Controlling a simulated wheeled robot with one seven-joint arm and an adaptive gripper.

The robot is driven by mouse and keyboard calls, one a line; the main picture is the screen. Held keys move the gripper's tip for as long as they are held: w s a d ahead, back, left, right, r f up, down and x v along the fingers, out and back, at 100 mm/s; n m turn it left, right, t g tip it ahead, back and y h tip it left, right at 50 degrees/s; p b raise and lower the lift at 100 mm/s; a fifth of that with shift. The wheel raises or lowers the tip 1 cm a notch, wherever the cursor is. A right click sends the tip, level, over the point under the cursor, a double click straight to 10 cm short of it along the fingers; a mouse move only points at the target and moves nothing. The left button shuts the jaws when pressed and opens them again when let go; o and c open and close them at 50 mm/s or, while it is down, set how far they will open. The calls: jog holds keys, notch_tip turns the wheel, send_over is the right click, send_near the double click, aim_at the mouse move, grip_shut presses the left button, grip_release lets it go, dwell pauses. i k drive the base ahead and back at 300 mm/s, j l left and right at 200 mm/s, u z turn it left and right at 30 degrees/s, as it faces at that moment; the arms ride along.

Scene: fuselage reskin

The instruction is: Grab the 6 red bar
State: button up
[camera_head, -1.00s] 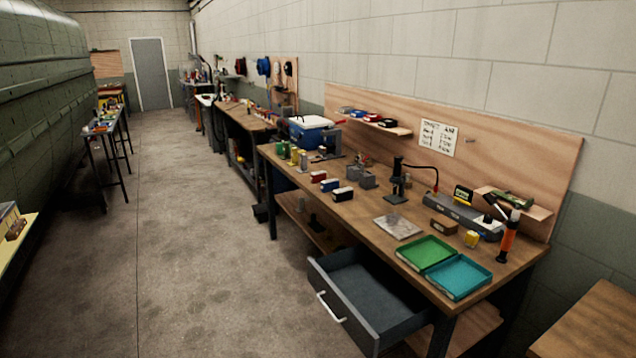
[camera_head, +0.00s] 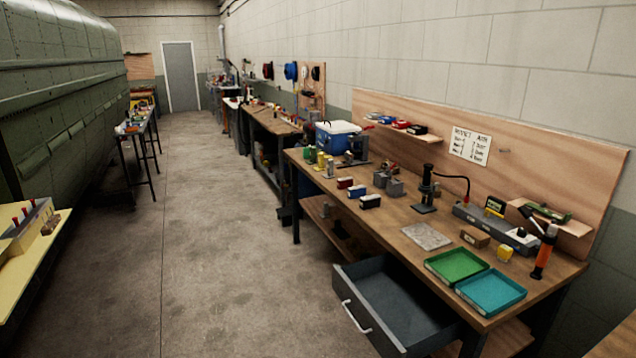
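No thing is clearly readable as a 6 red bar at this distance. A small dark red box (camera_head: 345,183) stands on the wooden workbench (camera_head: 400,238), beside a blue box (camera_head: 357,191) and a black box (camera_head: 370,201). Another red item (camera_head: 401,124) lies on the small wall shelf (camera_head: 425,137). At the left edge, small red upright pieces (camera_head: 29,211) show on a grey block (camera_head: 30,229) on a yellow-topped table (camera_head: 50,248). Markings are too small to read. My gripper is not in view.
An open grey drawer (camera_head: 388,300) juts from the workbench into the aisle. Green (camera_head: 456,265) and teal (camera_head: 492,291) trays lie on the bench.

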aim_at(343, 183)
jog(key=i+j, duration=1.45)
jog(key=j, duration=0.15)
jog(key=i+j, duration=0.15)
jog(key=i, duration=0.4)
jog(key=i+j, duration=0.2)
jog(key=i, duration=0.35)
jog(key=i+j, duration=0.15)
jog(key=i, duration=0.4)
jog(key=i+l, duration=0.9)
jog(key=l+z, duration=0.05)
jog(key=l, duration=0.1)
